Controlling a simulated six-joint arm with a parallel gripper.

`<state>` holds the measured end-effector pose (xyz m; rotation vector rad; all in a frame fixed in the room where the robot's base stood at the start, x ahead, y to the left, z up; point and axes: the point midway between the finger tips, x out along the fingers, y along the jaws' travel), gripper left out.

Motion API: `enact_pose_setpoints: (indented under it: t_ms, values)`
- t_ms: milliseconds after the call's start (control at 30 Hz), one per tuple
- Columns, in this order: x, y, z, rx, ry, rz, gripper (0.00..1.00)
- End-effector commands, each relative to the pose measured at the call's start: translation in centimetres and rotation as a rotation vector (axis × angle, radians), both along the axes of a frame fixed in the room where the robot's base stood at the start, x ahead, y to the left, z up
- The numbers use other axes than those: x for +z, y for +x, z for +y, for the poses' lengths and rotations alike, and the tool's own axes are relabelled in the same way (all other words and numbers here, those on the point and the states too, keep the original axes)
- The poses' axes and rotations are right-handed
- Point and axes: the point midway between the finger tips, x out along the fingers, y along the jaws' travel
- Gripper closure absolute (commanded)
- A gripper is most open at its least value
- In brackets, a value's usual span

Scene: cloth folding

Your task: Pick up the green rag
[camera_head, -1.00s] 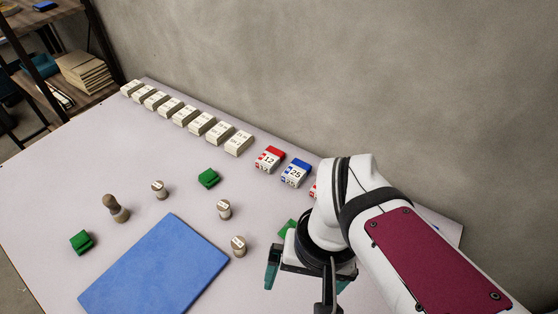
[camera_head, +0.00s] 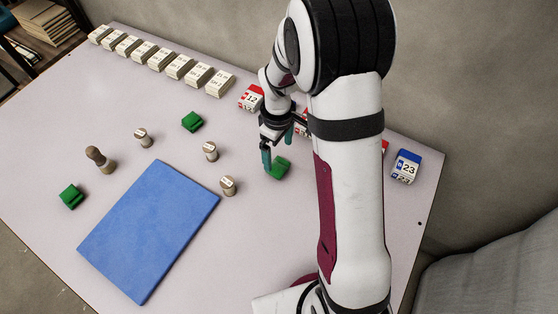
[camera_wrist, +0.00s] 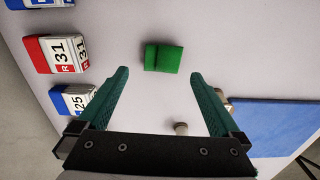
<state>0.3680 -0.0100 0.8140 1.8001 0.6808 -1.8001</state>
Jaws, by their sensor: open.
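Several small folded green rags lie on the table. One green rag (camera_head: 279,168) is right by my gripper (camera_head: 276,148) in the head view. Another green rag (camera_head: 193,122) lies further left, and a third green rag (camera_head: 72,196) is at the far left. In the wrist view, one green rag (camera_wrist: 163,57) lies just beyond and between the two teal fingertips of my gripper (camera_wrist: 159,73). The fingers are spread wide with nothing between them. The rag looks untouched.
A flat blue cloth (camera_head: 150,228) lies at the front left.

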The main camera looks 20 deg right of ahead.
Motion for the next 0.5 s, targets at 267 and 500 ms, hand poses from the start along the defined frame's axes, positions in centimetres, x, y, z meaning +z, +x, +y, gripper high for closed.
enact_pose_setpoints:
  t_ms: [267, 500]
  values:
    - [-4.9, -0.1, -0.4, -0.002, 0.000, 0.003, 0.00]
    - [-5.6, 0.0, -0.4, -0.001, 0.001, -0.001, 0.00]
